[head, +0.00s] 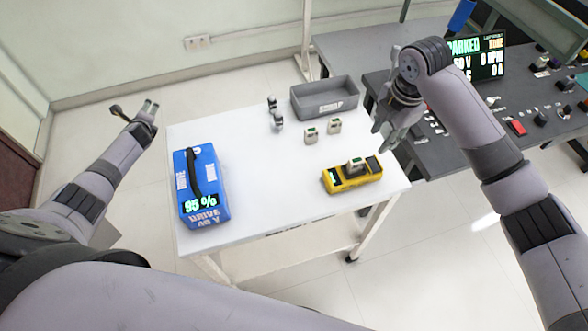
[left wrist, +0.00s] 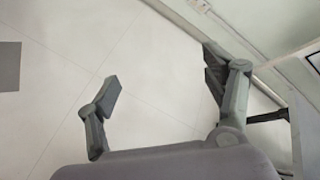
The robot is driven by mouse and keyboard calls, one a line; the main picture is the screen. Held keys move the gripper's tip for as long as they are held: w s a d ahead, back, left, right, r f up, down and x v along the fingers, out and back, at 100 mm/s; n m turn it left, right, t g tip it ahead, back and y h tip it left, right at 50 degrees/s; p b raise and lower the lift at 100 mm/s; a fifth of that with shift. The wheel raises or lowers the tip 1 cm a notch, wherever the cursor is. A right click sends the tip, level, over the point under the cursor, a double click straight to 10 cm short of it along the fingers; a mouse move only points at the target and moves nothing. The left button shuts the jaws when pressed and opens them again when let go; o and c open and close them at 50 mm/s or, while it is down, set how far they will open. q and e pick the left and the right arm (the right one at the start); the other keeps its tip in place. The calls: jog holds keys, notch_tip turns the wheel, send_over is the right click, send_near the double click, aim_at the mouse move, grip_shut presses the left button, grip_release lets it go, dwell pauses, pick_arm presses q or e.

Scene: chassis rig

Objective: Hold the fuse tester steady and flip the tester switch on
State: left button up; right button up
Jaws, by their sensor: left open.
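The yellow fuse tester (head: 338,184) lies near the right front corner of the white table. A small grey-white block with a green mark (head: 355,164) sits on its top. The tester switch is too small to tell. My left gripper (head: 134,108) is open and empty, out beyond the table's left edge; in the left wrist view (left wrist: 178,78) its fingers are wide apart over bare floor. My right gripper (head: 385,132) hangs near the table's right edge, above and behind the tester, apart from it. Whether its fingers are open or shut is unclear.
A blue drive battery (head: 211,168) reading 95 % stands at the table's left. Two grey-white blocks (head: 310,136) (head: 334,126), small dark-and-silver parts (head: 278,121) and a grey bin (head: 326,107) are behind the tester. The white table's (head: 262,185) middle is clear. A grey bench (head: 452,150) stands right.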

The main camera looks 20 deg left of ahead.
pick_arm(q)
jog(key=w+d+r+n+t+h, duration=0.2)
jog(key=w+d+r+n, duration=0.5)
jog(key=w+d+r, duration=0.3)
jog(key=w+d+r+n+t+h, duration=0.1)
jog(key=w+d+r+n+t, duration=0.2)
jog(key=r, duration=0.5)
jog(key=w+d+r+n+t+h, duration=0.1)
jog(key=w+d+r+n+h, duration=0.1)
jog(key=w+d+r+n, duration=0.4)
jog(key=w+d+r+n+t+h, duration=0.1)
jog(key=r+n+t, duration=0.15)
jog(key=r, duration=0.65)
jog(key=m+g+h, duration=1)
jog(key=h, duration=0.3)
send_near(348, 169)
jog(key=x, duration=1.2)
jog(key=shift+w+f, duration=0.2)
jog(key=shift+f, duration=0.05)
